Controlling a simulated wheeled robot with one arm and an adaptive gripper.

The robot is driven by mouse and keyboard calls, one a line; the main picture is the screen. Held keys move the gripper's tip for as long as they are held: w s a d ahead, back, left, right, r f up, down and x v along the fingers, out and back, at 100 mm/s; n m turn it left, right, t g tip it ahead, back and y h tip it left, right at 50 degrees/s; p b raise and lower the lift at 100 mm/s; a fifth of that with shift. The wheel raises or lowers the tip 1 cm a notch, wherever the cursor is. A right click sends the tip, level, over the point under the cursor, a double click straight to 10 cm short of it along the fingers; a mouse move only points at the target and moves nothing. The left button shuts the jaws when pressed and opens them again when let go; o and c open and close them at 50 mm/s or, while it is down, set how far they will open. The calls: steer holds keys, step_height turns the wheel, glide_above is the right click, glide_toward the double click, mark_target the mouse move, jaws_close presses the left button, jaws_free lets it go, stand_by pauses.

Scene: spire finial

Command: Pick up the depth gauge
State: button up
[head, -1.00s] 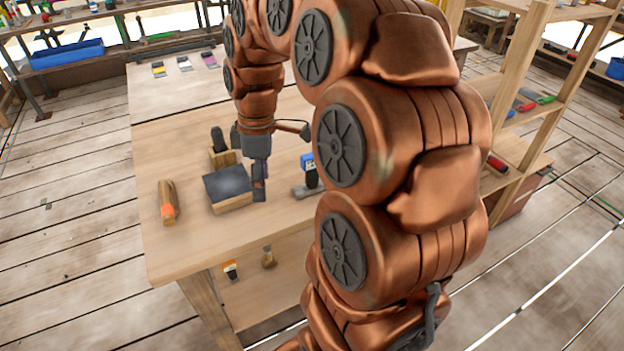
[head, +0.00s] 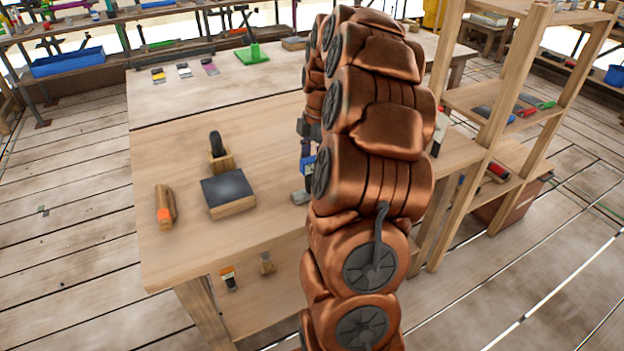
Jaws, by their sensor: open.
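What looks like the depth gauge, a small upright tool with a blue part and a grey foot (head: 299,197), stands on the wooden workbench (head: 180,255). It is right of a dark-topped wooden block, and my arm covers its right side. My gripper (head: 306,143) shows only as a dark sliver at the left edge of my arm, just above the gauge. It is open; its fingertips are mostly hidden, and I cannot tell whether they touch the gauge.
The dark-topped wooden block (head: 228,190), a wooden holder with a black upright piece (head: 218,148) and an orange-tipped wooden tool (head: 165,208) are at the left. A green stand (head: 252,53) is at the back. A wooden shelf (head: 492,130) stands at right.

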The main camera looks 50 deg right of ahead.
mark_target(310, 176)
steer(key=shift+w+a+f+p, duration=0.1)
steer(key=shift+f+p, duration=0.2)
steer(key=shift+f, duration=0.6)
steer(key=shift+s+a+f+p, duration=0.1)
steer(key=shift+f+p, duration=0.15)
steer(key=shift+f, duration=0.65)
steer(key=shift+w+a+f+p, duration=0.1)
steer(key=shift+f+p, duration=0.2)
steer(key=shift+f, duration=0.6)
jaws_close()
